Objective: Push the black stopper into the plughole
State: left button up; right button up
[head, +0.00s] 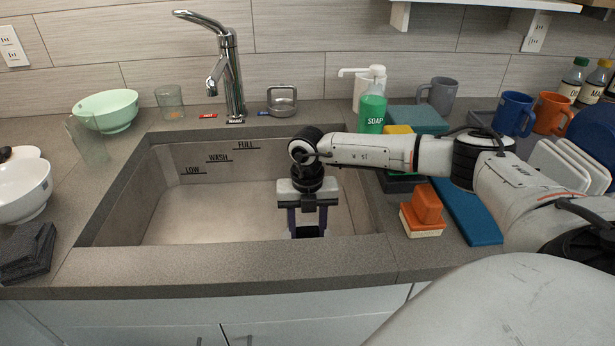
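My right arm comes in from the right, and its gripper (307,226) points straight down into the right part of the sink. Its two fingers stand apart. A small dark shape (307,232) shows low between the fingertips, just behind the sink's front rim. It may be the black stopper, but I cannot tell whether the fingers touch it or whether it lies on the sink floor. The plughole is not visible; the gripper and front rim hide that part of the floor. My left gripper is not in view.
The sink (215,215) looks empty on its left side. A chrome faucet (233,80) stands behind it. A green bowl (107,110) stands left.

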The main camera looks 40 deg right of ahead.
aim_at(307, 228)
jog(key=shift+f, duration=0.1)
jog(key=o, duration=1.1)
jog(key=shift+c, duration=0.2)
jog(key=shift+r, duration=0.4)
notch_tip(307, 228, up, 12)
jog(key=shift+f, duration=0.2)
